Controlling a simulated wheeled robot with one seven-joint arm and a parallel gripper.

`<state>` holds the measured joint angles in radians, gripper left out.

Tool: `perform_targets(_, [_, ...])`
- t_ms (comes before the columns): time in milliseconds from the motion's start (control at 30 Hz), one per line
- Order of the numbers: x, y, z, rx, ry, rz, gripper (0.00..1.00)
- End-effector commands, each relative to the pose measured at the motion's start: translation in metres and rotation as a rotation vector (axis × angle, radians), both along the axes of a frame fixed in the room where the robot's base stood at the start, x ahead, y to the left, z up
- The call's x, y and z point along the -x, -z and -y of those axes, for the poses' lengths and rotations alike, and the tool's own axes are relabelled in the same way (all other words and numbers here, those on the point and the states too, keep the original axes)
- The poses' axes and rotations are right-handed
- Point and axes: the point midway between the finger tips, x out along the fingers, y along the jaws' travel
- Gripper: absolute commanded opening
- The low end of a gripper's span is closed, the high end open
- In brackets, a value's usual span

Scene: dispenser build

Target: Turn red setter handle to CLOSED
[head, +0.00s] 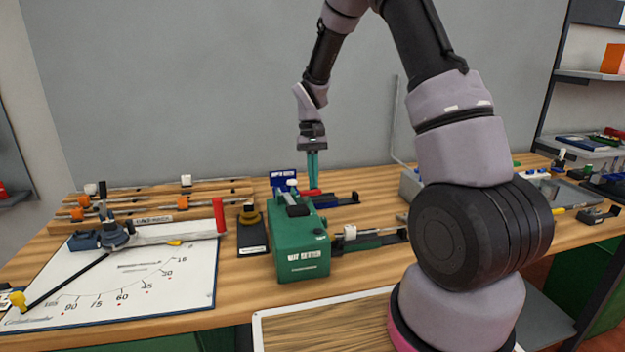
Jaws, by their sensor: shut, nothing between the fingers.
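A short red handle (309,193) lies roughly level at the back of a green box-shaped device (303,250) on the bench. My gripper (313,186) points straight down beside this handle, with its teal fingers together and empty. The fingertips are at the handle's right end or just behind it; I cannot tell whether they touch. A second red grip (219,215) stands upright at the end of a grey lever over the white angle board. No CLOSED marking is readable, and the labels on the green device are too small to read.
The white board (190,292) with an angle scale fills the left front. Wooden rails (150,212) with orange clamps lie behind it. A small black stand (250,230) is left of the green device. A dark slide mechanism (370,240) is to its right. My arm hides the bench's right middle.

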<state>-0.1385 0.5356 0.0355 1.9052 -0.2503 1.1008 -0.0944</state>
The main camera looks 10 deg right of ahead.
Motion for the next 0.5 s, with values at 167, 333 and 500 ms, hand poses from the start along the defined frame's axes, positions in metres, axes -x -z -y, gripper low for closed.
perform_targets(167, [0.0009, -0.0001, 0.0007, 0.0, 0.028, 0.0, 0.0])
perform_targets(333, [0.0018, -0.0002, 0.0017, 0.0, 0.06, 0.0, 0.0])
perform_targets(500, [0.003, -0.0004, 0.0026, -0.001, 0.095, 0.0, 0.0])
